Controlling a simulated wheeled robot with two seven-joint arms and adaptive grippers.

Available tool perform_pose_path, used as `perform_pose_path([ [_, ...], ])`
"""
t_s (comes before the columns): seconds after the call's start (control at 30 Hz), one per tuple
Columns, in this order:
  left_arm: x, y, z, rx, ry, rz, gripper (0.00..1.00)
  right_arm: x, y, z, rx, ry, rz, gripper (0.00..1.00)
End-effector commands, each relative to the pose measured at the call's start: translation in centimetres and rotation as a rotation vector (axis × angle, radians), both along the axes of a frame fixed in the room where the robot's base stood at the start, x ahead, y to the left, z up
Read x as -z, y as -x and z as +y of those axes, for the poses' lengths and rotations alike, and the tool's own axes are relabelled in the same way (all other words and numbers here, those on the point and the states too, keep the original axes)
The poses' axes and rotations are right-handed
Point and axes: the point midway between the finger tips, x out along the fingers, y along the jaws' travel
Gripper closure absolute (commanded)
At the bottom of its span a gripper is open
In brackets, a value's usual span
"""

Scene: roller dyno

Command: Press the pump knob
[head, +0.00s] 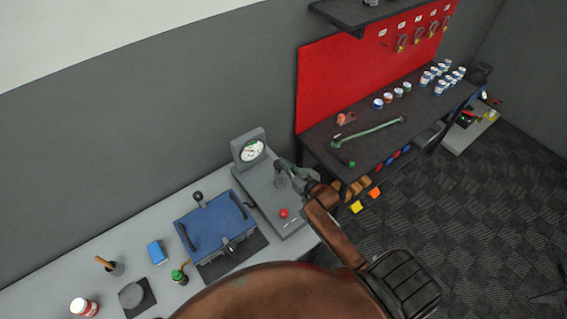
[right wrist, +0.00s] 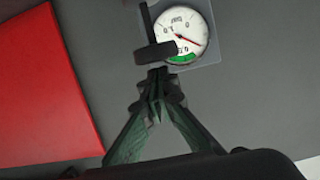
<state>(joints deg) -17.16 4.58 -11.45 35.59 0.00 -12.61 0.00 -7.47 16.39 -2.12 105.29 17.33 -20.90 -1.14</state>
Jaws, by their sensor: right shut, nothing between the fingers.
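The grey pump unit (head: 262,190) stands on the bench with a round white gauge (head: 251,150) at its back and a red button (head: 283,213) near its front. My right gripper (head: 282,165) is over the unit, shut and empty. In the right wrist view, its closed fingertips (right wrist: 158,74) are at the lower edge of a dark round knob (right wrist: 155,53) on a thin stem. I cannot tell whether they touch. The gauge (right wrist: 186,32) shows behind the knob, its red needle pointing lower right, outside the green band. My left gripper is not in view.
A blue box (head: 215,225) with bar handles stands left of the pump unit. A blue block (head: 157,252), a green-topped bottle (head: 179,275) and a white jar (head: 84,307) are farther left. A dark workbench (head: 365,125) with a red board stands right.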

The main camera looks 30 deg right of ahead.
Motion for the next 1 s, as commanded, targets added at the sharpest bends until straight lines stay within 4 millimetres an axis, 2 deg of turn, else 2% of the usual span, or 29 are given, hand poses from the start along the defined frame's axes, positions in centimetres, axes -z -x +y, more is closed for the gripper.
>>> perform_pose_path([
  [0.4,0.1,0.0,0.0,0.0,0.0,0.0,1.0,0.5,0.0,0.0,0.0,0.0,0.001,1.0],
  [0.53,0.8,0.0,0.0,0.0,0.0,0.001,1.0,2.1,0.0,0.0,0.0,0.0,0.003,1.0],
  [0.7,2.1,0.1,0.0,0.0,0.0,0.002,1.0,5.3,0.0,0.0,0.0,-0.001,0.005,1.0],
  [1.0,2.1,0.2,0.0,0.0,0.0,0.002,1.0,5.8,0.1,0.0,0.0,-0.001,0.009,1.0],
])
